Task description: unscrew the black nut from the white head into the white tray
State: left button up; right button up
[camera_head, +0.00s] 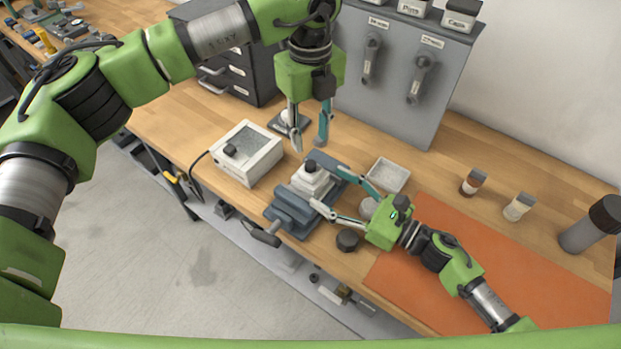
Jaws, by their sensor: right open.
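The white head (312,181) stands upright in a blue-grey vise (288,208) at the middle of the bench. The black nut (310,166) sits on top of it. My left gripper (310,146) points down just above the nut, its fingers spread and nothing between them. My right gripper (328,188) comes in from the lower right, with its open fingers reaching to the vise and the head. Whether they touch the head I cannot tell. The white tray (404,178) lies to the right of the vise, behind my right gripper, and looks empty.
A white box (262,164) with a dark knob stands left of the vise. A dark round piece (347,240) lies near the front edge. An orange mat (490,265) covers the right side, with small jars (473,182) behind it. A grey panel (395,85) stands at the back.

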aim_at(308, 175)
jog(key=x, duration=0.7)
